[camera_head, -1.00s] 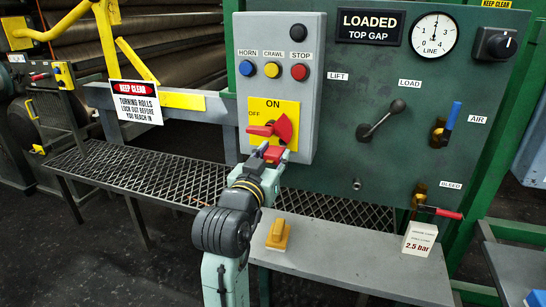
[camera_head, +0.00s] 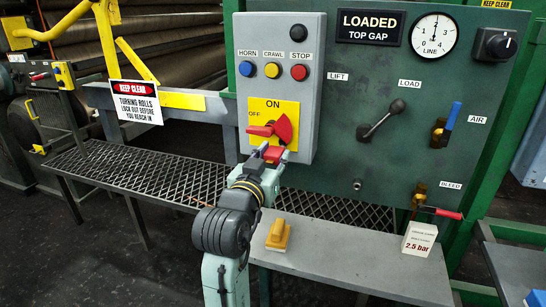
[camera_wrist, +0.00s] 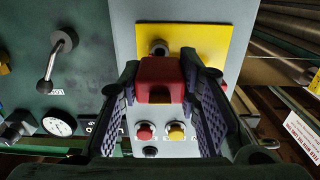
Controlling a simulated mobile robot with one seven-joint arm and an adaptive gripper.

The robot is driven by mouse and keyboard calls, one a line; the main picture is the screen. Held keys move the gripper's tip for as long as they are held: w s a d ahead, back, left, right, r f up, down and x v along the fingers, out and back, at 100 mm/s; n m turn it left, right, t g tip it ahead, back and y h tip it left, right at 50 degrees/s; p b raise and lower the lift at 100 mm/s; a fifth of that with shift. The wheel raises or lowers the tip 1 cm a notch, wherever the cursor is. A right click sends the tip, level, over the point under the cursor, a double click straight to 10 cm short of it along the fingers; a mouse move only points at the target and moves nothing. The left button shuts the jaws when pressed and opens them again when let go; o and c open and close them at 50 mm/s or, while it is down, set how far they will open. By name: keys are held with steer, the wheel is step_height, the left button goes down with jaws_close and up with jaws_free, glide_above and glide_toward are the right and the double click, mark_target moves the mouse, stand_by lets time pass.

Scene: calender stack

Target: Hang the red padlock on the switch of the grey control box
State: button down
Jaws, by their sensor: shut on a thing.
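The grey control box (camera_head: 308,80) carries a yellow plate (camera_head: 289,110) with a red switch (camera_head: 284,128). The switch handle points left, toward OFF. My gripper (camera_head: 266,155) is shut on the red padlock (camera_head: 274,155), just below the switch in the head view. In the wrist view, which is turned upside down, the padlock body (camera_wrist: 160,72) sits between the two dark fingers, in front of the yellow plate (camera_wrist: 208,42). A grey rounded part shows just past the body. I cannot tell whether the shackle touches or passes through the switch; the padlock and fingers hide most of it.
Blue, yellow and red buttons (camera_head: 299,72) sit above the switch. The green panel to the right has a LOAD lever (camera_head: 382,118) and a gauge (camera_head: 434,35). Below, a grey shelf (camera_head: 340,262) holds a yellow block (camera_head: 278,236) and a white box (camera_head: 419,241).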

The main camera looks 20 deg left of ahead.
mark_target(269, 163)
steer(key=shift+w, duration=1.65)
steer(key=c, duration=1.1)
jaws_free()
steer(key=shift+o, duration=0.7)
steer(key=shift+s, duration=0.1)
steer(key=shift+s, duration=3.45)
